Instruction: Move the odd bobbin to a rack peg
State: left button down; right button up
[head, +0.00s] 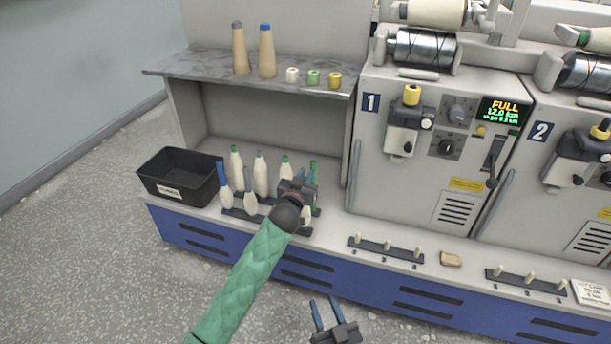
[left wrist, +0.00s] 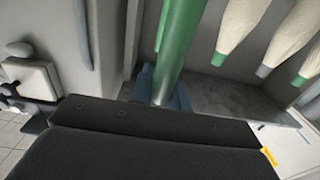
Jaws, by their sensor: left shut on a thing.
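Several pale bobbins stand upright on a dark tray (head: 238,213) on the machine's ledge. Their tips are green, grey and blue; a blue-tipped one (head: 225,196) stands at the left. My left gripper (head: 298,186) is at the tray's right end, shut on a green tube (left wrist: 181,45), whose green top shows beside the gripper in the head view (head: 313,167). The gripper hides its lower part. I cannot tell which bobbin is odd. A rack with three pegs (head: 386,248) stands empty to the right. My right gripper (head: 326,308) is open and empty, low in front.
A black bin (head: 168,168) stands left of the tray. A second peg rack (head: 525,283) is farther right, with a small brown block (head: 450,259) between the racks. A shelf (head: 250,78) above holds two tan cones and small spools. Machine 1 (head: 385,185) rises behind the near rack.

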pick_arm(q)
jog(key=shift+p, duration=0.35)
dwell(0.4)
jog(key=shift+f+b, duration=0.3)
jog(key=shift+f, duration=0.25)
dwell(0.5)
jog(key=c, duration=1.6)
grip_release()
jog(key=p+v, duration=0.5)
jog(key=v, duration=0.6)
